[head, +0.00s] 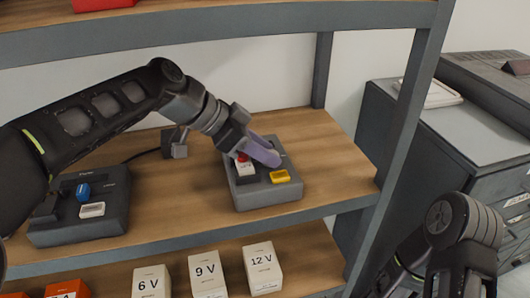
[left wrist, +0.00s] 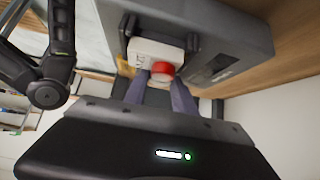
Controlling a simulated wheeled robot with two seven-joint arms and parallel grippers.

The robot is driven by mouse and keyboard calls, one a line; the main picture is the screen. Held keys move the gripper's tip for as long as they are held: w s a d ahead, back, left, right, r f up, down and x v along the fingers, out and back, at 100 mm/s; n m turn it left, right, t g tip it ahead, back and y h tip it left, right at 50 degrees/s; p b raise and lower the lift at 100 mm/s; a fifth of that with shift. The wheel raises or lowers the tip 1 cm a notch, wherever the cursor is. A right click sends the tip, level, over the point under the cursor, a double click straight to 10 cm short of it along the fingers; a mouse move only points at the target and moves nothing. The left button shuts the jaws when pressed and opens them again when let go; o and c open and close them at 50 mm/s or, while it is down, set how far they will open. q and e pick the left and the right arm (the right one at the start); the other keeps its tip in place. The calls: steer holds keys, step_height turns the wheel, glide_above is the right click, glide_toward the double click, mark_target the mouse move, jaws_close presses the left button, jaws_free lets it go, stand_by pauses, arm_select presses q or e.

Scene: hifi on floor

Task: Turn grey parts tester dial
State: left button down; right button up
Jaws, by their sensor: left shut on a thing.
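The grey parts tester (head: 265,195) is a box on the wooden shelf, right of centre in the head view. On it are a white labelled block (head: 244,170), a yellow block (head: 281,176) and a small red part (head: 241,157). My left gripper (head: 264,155) reaches down onto the tester and is shut. In the left wrist view, a red round knob (left wrist: 162,69), which looks like the dial, sits between the purple fingers, next to the white block (left wrist: 155,50). The fingers hide part of the knob. My right gripper cannot be made out; only my right arm shows.
A second dark grey box (head: 80,215) with a blue part (head: 83,192) and a white block stands at the left. White boxes marked 6 V, 9 V (head: 207,275) and 12 V stand below. A shelf post (head: 405,110) rises at the right.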

arm_select(q)
steer(key=shift+w+a+m+g, duration=0.1)
steer(key=shift+w+m+g, duration=0.1)
steer(key=shift+m+g, duration=0.65)
steer(key=shift+m+g+h+p, duration=0.3)
steer(key=shift+m+g+p, duration=0.5)
steer(key=shift+m, duration=0.45)
steer(key=c, duration=1.3)
jaws_free()
steer(key=shift+r, duration=0.1)
